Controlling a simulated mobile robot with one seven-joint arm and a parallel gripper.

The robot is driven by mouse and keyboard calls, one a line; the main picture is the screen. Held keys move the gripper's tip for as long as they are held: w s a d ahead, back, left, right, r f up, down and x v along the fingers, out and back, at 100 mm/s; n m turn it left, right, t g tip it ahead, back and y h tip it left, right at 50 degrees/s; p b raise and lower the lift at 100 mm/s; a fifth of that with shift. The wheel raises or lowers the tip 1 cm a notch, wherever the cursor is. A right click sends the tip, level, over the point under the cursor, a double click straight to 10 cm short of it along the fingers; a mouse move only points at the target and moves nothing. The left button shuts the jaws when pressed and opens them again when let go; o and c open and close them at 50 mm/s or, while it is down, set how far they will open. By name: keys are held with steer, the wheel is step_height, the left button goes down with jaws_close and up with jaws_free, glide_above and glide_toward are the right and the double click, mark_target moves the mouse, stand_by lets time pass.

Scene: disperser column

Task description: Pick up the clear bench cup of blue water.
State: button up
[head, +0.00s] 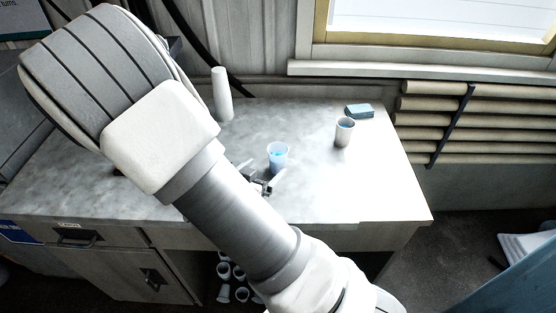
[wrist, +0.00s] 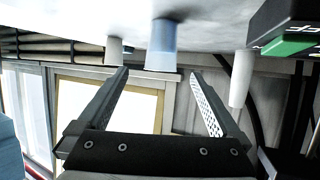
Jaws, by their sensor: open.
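The clear bench cup of blue water (head: 278,155) stands upright on the grey bench top (head: 310,185), a little right of its middle. My gripper (head: 265,180) is open and empty, low over the bench on the near side of the cup. In the wrist view, which is upside down, the cup (wrist: 162,47) shows past my fingertips (wrist: 160,73), roughly centred between them. It appears apart from both fingers. My arm hides part of the bench in the head view.
A tall white cylinder (head: 221,94) stands at the back left. A black device with a green part (wrist: 290,43) shows in the wrist view. The bench's right front is clear.

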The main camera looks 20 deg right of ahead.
mark_target(281, 148)
steer(key=x, duration=0.8)
steer(key=shift+d+f, duration=0.1)
steer(key=shift+d, duration=0.05)
steer(key=shift+r+x, duration=0.15)
steer(key=shift+x, duration=1.15)
steer(key=shift+r+x, duration=0.1)
steer(key=shift+x, duration=1.25)
steer(key=shift+w, duration=0.2)
steer(key=c, duration=1.5)
steer(key=shift+r, duration=0.1)
steer(key=shift+r, duration=0.45)
step_height(281, 148, up, 4)
steer(key=shift+s+f, duration=0.15)
steer(key=shift+f, duration=0.1)
steer(key=s+d+r+p, duration=0.1)
steer(key=s+r+p, duration=0.1)
steer(key=s+p, duration=0.1)
steer(key=s+d+r+p, duration=0.2)
steer(key=s+p, duration=0.1)
steer(key=p, duration=0.1)
steer(key=s+d+r+p, duration=0.1)
steer(key=s+r+p, duration=0.1)
steer(key=s+p, duration=0.1)
steer(key=shift+s+d+r, duration=0.35)
steer(key=shift+s+d, duration=0.05)
steer(key=shift+s, duration=0.1)
